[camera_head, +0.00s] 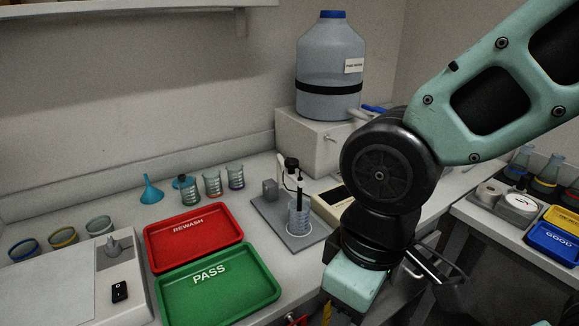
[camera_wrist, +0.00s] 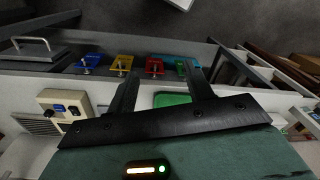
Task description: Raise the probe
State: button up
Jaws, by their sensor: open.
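The probe (camera_head: 298,196) is a thin dark rod hanging from a small stand with a black head. Its lower end is down in a clear beaker (camera_head: 299,220) of bluish liquid on the stand's grey base plate (camera_head: 272,222). My gripper (camera_wrist: 162,72) is open and empty in the wrist view, its two black fingers spread apart. The probe is not seen in the wrist view.
A red REWASH tray (camera_head: 194,241) and a green PASS tray (camera_head: 218,284) lie left of the stand. Several beakers stand behind and left. A large bottle (camera_head: 330,70) sits on a white box behind. Coloured valves (camera_wrist: 153,67) line the bench front beyond my fingers.

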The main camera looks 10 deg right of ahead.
notch_tip(320, 180, up, 20)
jog(key=m+p, duration=1.3)
jog(key=p, duration=0.4)
send_over(292, 160)
jog(key=shift+h, duration=0.3)
notch_tip(292, 160, down, 17)
jog(key=p, duration=0.5)
jog(key=shift+f, duration=0.1)
grip_shut()
